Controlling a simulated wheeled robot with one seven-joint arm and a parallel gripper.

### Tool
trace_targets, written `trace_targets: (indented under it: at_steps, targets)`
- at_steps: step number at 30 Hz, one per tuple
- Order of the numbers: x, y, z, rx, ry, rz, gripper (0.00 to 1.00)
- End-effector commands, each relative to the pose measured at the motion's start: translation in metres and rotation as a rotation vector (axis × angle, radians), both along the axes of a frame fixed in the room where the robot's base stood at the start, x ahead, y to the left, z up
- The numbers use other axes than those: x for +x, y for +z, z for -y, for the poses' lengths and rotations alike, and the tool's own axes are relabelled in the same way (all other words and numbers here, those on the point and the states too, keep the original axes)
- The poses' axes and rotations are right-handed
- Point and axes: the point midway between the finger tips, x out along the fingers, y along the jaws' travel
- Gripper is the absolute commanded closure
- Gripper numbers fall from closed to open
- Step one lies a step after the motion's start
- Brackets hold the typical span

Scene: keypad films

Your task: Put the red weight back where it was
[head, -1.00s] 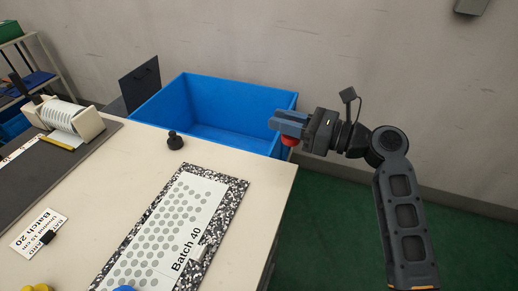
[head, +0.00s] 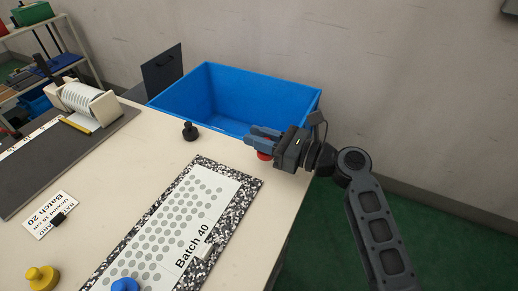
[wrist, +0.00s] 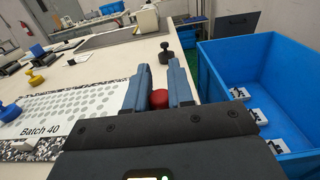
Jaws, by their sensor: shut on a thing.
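The red weight (head: 264,155) is held between my gripper's blue fingers. It hangs partly hidden under them in the head view and shows as a red knob between them in the wrist view (wrist: 159,98). My gripper (head: 250,137) is shut on it, near the table's far right corner by the blue bin's front wall. The Batch 40 sheet (head: 170,235) lies on a speckled board (head: 240,196) to the left of and nearer than the gripper. A blue weight (head: 125,285) is on its near end, cut by the frame edge.
A black weight (head: 190,131) stands on the table left of my gripper. A yellow weight (head: 42,278) stands at the near left. The blue bin (head: 312,103) behind the table holds several white printed pieces (wrist: 259,115). The table between black weight and board is clear.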

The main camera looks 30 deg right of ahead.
Motion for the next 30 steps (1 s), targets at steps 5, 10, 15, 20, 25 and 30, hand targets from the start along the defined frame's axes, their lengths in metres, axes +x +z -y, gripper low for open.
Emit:
trace_targets:
  at_steps: [5,10,15,20,25,30]
  targets:
    - [0.0,-0.024,0.0,0.003,-0.001,-0.003,1.0]
    - [0.0,-0.039,0.0,0.002,0.0,0.0,1.0]
    - [0.0,-0.039,0.0,0.001,0.0,0.001,1.0]
    - [0.0,-0.041,0.0,0.001,0.0,0.0,1.0]
    - [0.0,-0.042,0.0,0.001,0.0,-0.001,0.67]
    - [0.0,-0.042,0.0,0.001,0.0,-0.001,0.52]
